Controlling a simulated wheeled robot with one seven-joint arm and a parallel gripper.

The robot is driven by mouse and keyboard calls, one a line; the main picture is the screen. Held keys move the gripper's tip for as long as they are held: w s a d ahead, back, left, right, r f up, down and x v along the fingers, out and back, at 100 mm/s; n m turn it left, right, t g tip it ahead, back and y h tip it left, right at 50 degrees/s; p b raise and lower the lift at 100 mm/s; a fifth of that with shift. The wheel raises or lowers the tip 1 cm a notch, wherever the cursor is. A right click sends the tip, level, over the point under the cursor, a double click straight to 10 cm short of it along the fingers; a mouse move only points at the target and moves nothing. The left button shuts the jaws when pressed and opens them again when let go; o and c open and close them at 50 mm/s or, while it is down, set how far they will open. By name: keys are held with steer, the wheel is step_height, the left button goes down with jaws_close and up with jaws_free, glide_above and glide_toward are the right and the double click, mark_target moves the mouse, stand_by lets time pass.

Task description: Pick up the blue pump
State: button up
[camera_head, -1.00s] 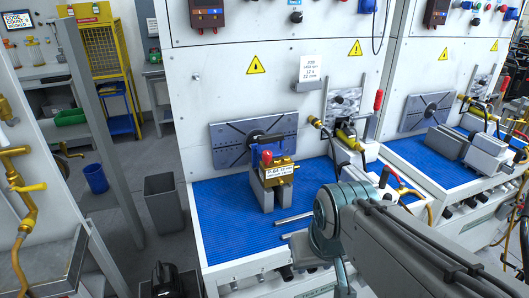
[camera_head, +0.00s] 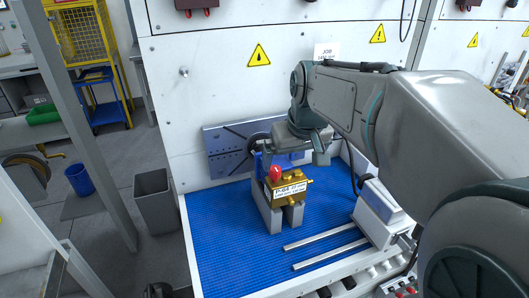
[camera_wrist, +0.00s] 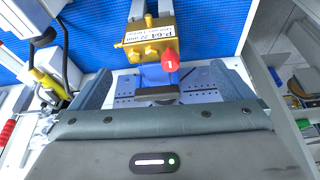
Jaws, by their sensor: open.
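The pump (camera_head: 285,190) has a brass-coloured body with a white P-64 label, a red knob on top and a blue part (camera_head: 263,160) behind it. My gripper (camera_head: 288,150) is just behind and above the pump in the head view. In the wrist view its fingers (camera_wrist: 168,78) are spread wide with nothing held. The blue part shows between them; whether it lies at finger depth, I cannot tell.
A slotted grey plate (camera_head: 230,160) is on the wall panel close behind the pump. Two metal rails (camera_head: 325,243) lie on the blue mat (camera_head: 225,245) front right. A grey bin (camera_head: 155,200) stands left of the bench. The mat's front left is clear.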

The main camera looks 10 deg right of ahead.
steer(key=w+r, duration=0.2)
steer(key=w, duration=0.6)
glide_toward(279, 163)
steer(key=shift+w+a+f+n+p, duration=0.1)
steer(key=shift+w+f+n+p, duration=0.15)
steer(key=shift+f, duration=0.2)
steer(key=shift+w+f+n+p, duration=0.15)
steer(key=shift+w+f, duration=0.05)
steer(key=shift+f, duration=0.25)
steer(key=shift+t, duration=0.3)
steer(key=shift+p+x, duration=0.8)
steer(key=shift+x, duration=2)
steer(key=shift+w+a+r, duration=0.1)
steer(key=shift+r, duration=0.05)
steer(key=c, duration=1.2)
steer(key=shift+w+r, duration=0.2)
steer(key=shift+c, duration=1.4)
steer(key=shift+r, duration=0.1)
